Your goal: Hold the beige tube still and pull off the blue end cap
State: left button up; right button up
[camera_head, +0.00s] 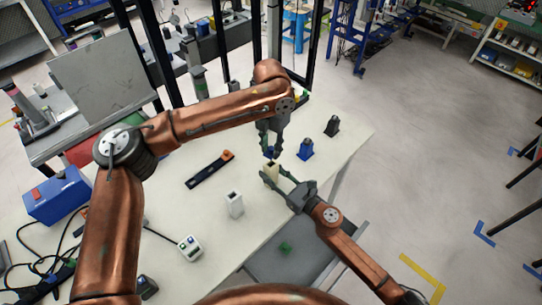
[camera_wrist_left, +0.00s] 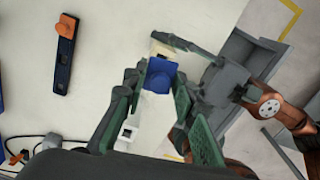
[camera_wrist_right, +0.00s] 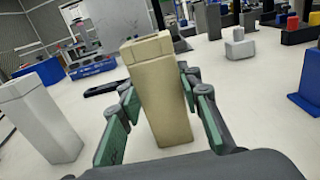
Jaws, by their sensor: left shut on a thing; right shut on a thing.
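The beige tube (camera_head: 270,173) stands upright near the table's front edge. My right gripper (camera_head: 284,181) is shut on its sides; the right wrist view shows the tube (camera_wrist_right: 163,100) between the fingers, with its beige top bare. My left gripper (camera_head: 269,148) is shut on the blue end cap (camera_head: 271,155), above the tube. In the left wrist view the cap (camera_wrist_left: 160,75) sits between the green finger pads, with a bit of the tube (camera_wrist_left: 163,48) behind it. The cap appears apart from the tube; the exact gap is hard to tell.
A white block (camera_head: 235,205), a blue part (camera_head: 305,150) and a black part (camera_head: 332,126) stand nearby on the table. A dark bar with an orange end (camera_head: 210,169) lies behind. A grey tray (camera_head: 300,265) holding a green piece lies in front.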

aim_at(271, 148)
pick_arm(q)
jog(key=shift+r, duration=2.35)
pick_arm(e)
jog(key=o, duration=1.3)
jog(key=v, duration=1.1)
jog(key=shift+s+d, duration=0.25)
jog(key=shift+d, duration=0.05)
jog(key=shift+s+d, duration=0.1)
pick_arm(q)
jog(key=shift+f, duration=0.1)
